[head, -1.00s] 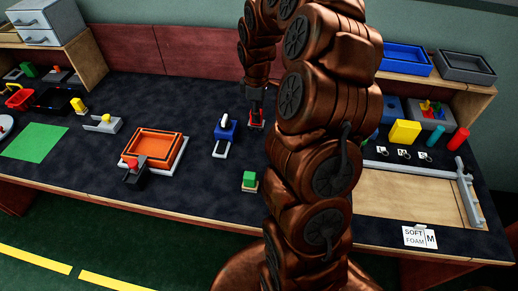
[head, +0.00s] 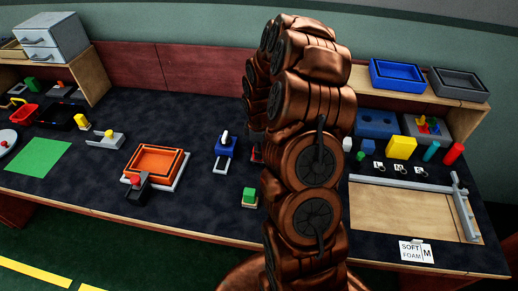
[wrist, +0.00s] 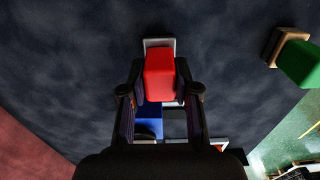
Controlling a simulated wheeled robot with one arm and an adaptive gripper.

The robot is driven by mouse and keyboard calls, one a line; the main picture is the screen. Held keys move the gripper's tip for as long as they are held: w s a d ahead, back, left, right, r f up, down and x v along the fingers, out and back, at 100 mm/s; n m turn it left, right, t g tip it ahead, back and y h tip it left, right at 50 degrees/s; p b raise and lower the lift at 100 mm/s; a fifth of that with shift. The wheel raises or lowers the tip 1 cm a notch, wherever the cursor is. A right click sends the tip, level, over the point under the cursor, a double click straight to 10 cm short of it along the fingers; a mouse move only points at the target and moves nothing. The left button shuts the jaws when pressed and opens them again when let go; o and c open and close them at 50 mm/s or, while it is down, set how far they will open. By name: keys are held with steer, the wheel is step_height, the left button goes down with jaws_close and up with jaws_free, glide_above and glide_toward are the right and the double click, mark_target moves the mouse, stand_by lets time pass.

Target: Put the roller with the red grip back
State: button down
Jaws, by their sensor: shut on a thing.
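In the wrist view, a bright red block-shaped grip (wrist: 160,75) sits between the two fingers of my gripper (wrist: 160,93), which is shut on it. A pale grey flat piece (wrist: 158,43) shows just past the grip; I cannot tell whether it belongs to the same roller. The roller's lower part is hidden. In the head view my arm hides the gripper; only a sliver of red (head: 257,155) shows at its left edge, right of a blue device (head: 226,147) with a white top and grey frame. That blue device also shows below the grip in the wrist view (wrist: 148,122).
A green block (head: 249,196) on a wooden base stands nearer the front edge. An orange tray (head: 156,161) and a red-knobbed dark tool (head: 136,185) are to the left. A cutting board (head: 400,215) lies right. Dark tabletop behind the blue device is clear.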

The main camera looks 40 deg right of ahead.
steer(key=shift+f, duration=0.25)
steer(key=shift+f, duration=0.15)
steer(key=c, duration=0.8)
jaws_free()
steer(key=shift+c, duration=0.2)
